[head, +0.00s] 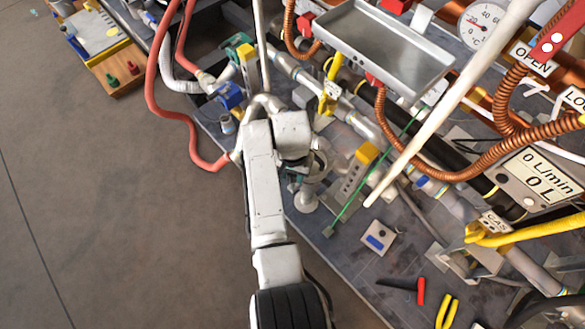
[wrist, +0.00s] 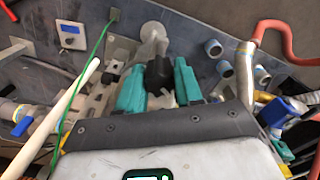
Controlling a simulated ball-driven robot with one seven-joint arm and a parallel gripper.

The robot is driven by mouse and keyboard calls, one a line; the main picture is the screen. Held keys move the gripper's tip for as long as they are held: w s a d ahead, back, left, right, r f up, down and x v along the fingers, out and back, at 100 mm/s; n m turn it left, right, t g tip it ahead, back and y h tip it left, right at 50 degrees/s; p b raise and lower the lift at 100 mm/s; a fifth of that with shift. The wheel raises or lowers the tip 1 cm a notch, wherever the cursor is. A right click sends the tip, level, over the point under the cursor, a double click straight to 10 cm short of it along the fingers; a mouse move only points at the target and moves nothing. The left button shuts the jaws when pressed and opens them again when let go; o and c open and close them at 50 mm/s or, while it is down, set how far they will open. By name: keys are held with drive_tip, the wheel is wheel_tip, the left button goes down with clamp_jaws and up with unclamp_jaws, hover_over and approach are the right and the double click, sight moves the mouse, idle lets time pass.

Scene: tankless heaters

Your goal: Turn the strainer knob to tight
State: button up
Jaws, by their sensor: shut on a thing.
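My gripper (wrist: 160,66) has two teal fingers, one on each side of a dark, blocky knob (wrist: 159,74) in the wrist view. The fingers are shut on this knob, which I take to be the strainer knob. A grey round-ended pipe fitting (wrist: 153,34) stands just beyond the fingertips. In the head view my gripper (head: 299,172) is low over the pipework near the bench's front edge, mostly under my arm. The knob is hidden there. A grey fitting (head: 306,198) shows just below the gripper. Any tight marking cannot be made out.
A white rod (head: 455,100) crosses the right side, and a thin green rod (head: 375,175) lies nearby. A red hose (head: 152,85) loops at the left. Red-handled (head: 421,291) and yellow-handled (head: 447,311) tools lie at the front. Open floor (head: 110,220) is at the left.

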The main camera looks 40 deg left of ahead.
drive_tip(key=m+p, duration=0.1)
drive_tip(key=m, duration=0.4)
drive_tip(key=shift+m, duration=0.3)
drive_tip(key=m+p, duration=0.1)
drive_tip(key=m, duration=0.4)
drive_tip(key=shift+a, duration=0.1)
idle(0.3)
drive_tip(key=o, duration=1)
drive_tip(key=shift+o, duration=0.2)
drive_tip(key=shift+r, duration=0.1)
wheel_tip(320, 180, up, 11)
drive_tip(key=p, duration=0.4)
drive_tip(key=shift+f, duration=0.2)
